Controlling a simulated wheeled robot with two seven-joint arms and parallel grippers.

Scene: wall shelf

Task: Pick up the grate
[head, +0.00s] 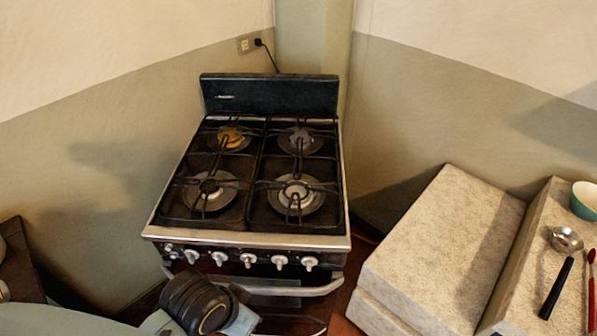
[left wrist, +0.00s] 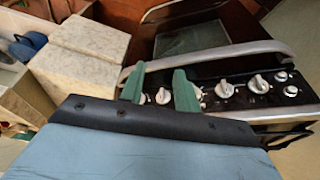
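The black grate (head: 249,187) lies flat on top of the stove (head: 245,240), its bars running over several burners in the head view. A center line splits it into left and right sections. My left gripper (left wrist: 159,70) shows two green fingers, apart with nothing held between them, in front of the stove's knobs in the left wrist view. My right gripper is not in view.
The stove's front handle (head: 290,289) sticks out below the knobs. Stone-topped cabinets (head: 440,250) stand to the right, with a ladle (head: 565,240) and a teal bowl (head: 586,199) on one. Walls close in behind the stove. The space above the burners is clear.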

